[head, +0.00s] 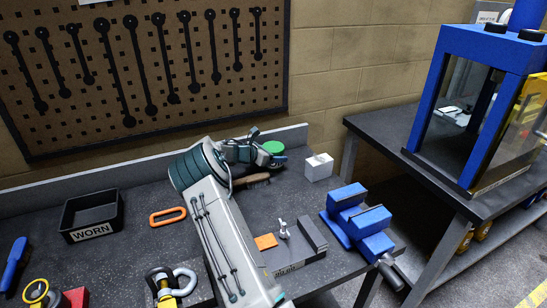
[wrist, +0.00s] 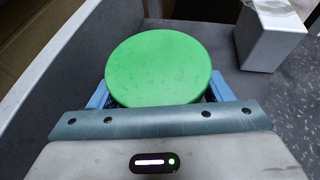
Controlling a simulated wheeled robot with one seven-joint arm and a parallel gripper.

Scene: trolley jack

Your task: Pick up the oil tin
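The oil tin shows as a round green top (head: 272,147) at the back of the bench, by the low back rail. In the wrist view the green top (wrist: 158,68) fills the middle. My gripper (head: 262,158) is at the tin. In the wrist view my gripper's blue fingers (wrist: 160,90) stand wide apart, one on each side of the tin. The green top covers their inner faces, so I cannot tell whether they touch it. The tin's side and base are hidden.
A white block (head: 319,167) stands close right of the tin; it also shows in the wrist view (wrist: 268,38). A wooden-handled brush (head: 251,180) lies in front. A blue vise (head: 358,220), orange ring (head: 168,216) and black "WORN" tray (head: 92,228) are farther off.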

